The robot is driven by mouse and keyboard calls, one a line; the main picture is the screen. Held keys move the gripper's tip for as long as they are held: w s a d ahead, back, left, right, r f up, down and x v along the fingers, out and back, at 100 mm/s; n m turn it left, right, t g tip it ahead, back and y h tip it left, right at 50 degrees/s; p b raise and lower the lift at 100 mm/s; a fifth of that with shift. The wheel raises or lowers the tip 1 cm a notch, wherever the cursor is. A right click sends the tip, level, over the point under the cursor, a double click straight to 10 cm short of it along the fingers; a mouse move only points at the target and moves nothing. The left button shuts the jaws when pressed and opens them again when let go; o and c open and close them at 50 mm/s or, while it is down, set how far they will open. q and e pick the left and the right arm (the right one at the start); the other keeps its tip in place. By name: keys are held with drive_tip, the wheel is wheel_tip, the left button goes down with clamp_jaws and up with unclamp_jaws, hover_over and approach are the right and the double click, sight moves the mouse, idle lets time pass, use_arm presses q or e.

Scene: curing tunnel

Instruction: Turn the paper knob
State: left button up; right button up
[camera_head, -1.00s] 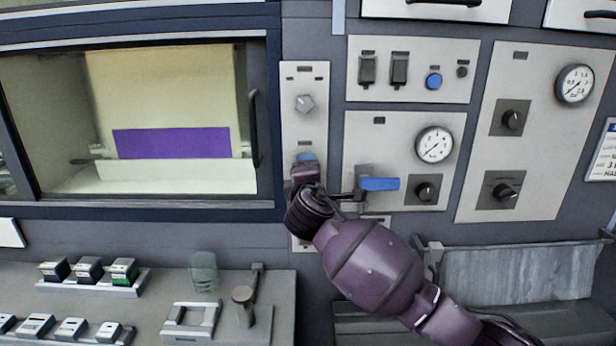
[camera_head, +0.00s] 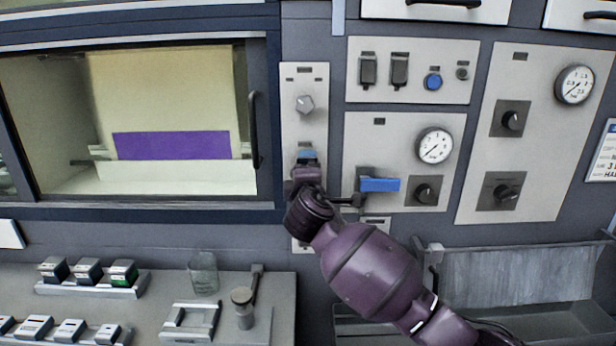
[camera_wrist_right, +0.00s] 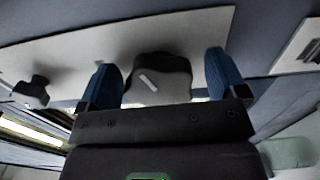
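A narrow light panel (camera_head: 317,120) beside the window carries a pale grey knob (camera_head: 304,104) at its upper part. My right gripper (camera_head: 307,156) is at the lower part of this panel, its blue fingertips at the panel face and hiding what is there. In the right wrist view, the blue fingers (camera_wrist_right: 163,75) stand open on either side of a grey knob (camera_wrist_right: 158,82) with a white pointer mark. A small gap shows at the right finger; contact at the left finger is unclear. Another knob (camera_wrist_right: 32,90) shows at the left there. Labels are unreadable.
A blue lever handle (camera_head: 379,185) and a black knob (camera_head: 426,190) sit close right of my right gripper. The window's black handle (camera_head: 254,130) is to its left. A counter with a glass (camera_head: 203,272) and a clamp-like post (camera_head: 244,300) is below.

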drive_tip(key=shift+s, duration=0.1)
drive_tip(key=s, duration=1)
drive_tip(key=shift+s, duration=0.3)
drive_tip(key=s+d+f+m+g+y, duration=0.15)
drive_tip(key=s+d+f+m, duration=0.25)
drive_tip(key=d+f+m, duration=0.45)
drive_tip(key=s+d+f+m+y, duration=0.35)
drive_tip(key=d+f+m, duration=0.2)
drive_tip(key=f, duration=0.65)
drive_tip(key=s+d+f+m+g+h, duration=0.1)
drive_tip(key=s+d+f, duration=0.3)
drive_tip(key=s+f, duration=0.2)
drive_tip(key=s+d+f+m+g+h, duration=0.1)
drive_tip(key=s+d+f, duration=0.3)
drive_tip(key=s, duration=0.5)
drive_tip(key=s+d+f+m+g+h, duration=0.1)
drive_tip(key=s+d+f+g+h, duration=0.2)
drive_tip(key=s+d+f, duration=0.2)
wheel_tip(320, 180, down, 4)
drive_tip(key=shift+s+r, duration=0.1)
drive_tip(key=shift+s, duration=1.15)
